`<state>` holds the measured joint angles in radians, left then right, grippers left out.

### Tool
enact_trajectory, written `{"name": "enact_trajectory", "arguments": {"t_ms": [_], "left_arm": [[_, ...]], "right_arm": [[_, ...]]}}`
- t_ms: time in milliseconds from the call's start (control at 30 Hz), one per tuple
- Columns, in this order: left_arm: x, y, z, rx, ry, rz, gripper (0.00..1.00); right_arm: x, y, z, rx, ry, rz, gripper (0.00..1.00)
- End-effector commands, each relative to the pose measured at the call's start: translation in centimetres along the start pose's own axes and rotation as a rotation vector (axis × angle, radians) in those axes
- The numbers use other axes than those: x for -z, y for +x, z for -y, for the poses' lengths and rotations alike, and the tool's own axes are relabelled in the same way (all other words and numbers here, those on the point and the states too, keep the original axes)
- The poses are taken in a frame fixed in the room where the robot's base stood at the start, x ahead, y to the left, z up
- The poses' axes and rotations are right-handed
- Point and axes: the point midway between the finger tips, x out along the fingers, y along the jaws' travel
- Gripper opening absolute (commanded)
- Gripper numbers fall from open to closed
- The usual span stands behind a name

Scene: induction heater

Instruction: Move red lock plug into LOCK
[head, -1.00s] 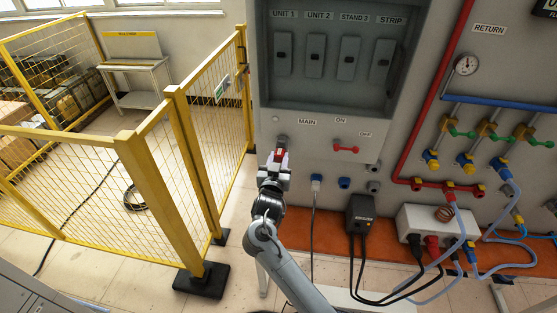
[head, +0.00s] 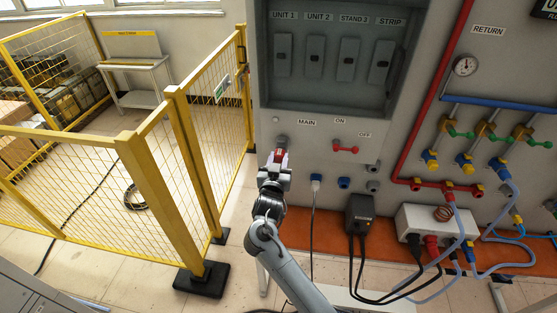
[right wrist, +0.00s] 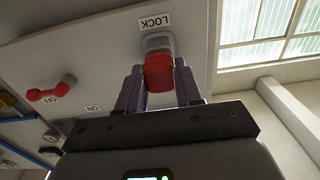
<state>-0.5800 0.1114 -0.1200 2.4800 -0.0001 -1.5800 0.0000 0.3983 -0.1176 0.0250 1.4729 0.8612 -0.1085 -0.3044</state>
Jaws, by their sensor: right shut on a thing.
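The red lock plug (right wrist: 159,72) is between the two fingers of my right gripper (right wrist: 160,88), which is shut on it. In the right wrist view, the plug lines up with a grey socket (right wrist: 157,42) under the upside-down LOCK label (right wrist: 154,23) and meets or overlaps its mouth. How deep it sits I cannot tell. In the head view, the red plug (head: 280,154) shows at the tips of my right gripper (head: 279,160), just below the grey socket (head: 281,139) on the panel's left side. My left gripper is not in view.
A red MAIN switch handle (head: 345,149) sticks out right of the socket. A yellow mesh fence (head: 190,150) stands close on the left.

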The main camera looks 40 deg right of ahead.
Motion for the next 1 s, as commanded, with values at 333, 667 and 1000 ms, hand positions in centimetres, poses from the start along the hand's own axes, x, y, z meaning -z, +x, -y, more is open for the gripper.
{"name": "enact_trajectory", "arguments": {"t_ms": [333,667,1000], "left_arm": [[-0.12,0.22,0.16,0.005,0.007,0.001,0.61],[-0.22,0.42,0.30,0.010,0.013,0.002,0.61],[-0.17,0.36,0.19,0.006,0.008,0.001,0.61]], "right_arm": [[0.01,0.38,0.04,0.001,0.000,-0.001,0.00],[-0.02,0.88,0.06,0.001,0.000,-0.001,0.00],[0.00,0.84,0.04,0.001,0.000,-0.001,0.65]]}}
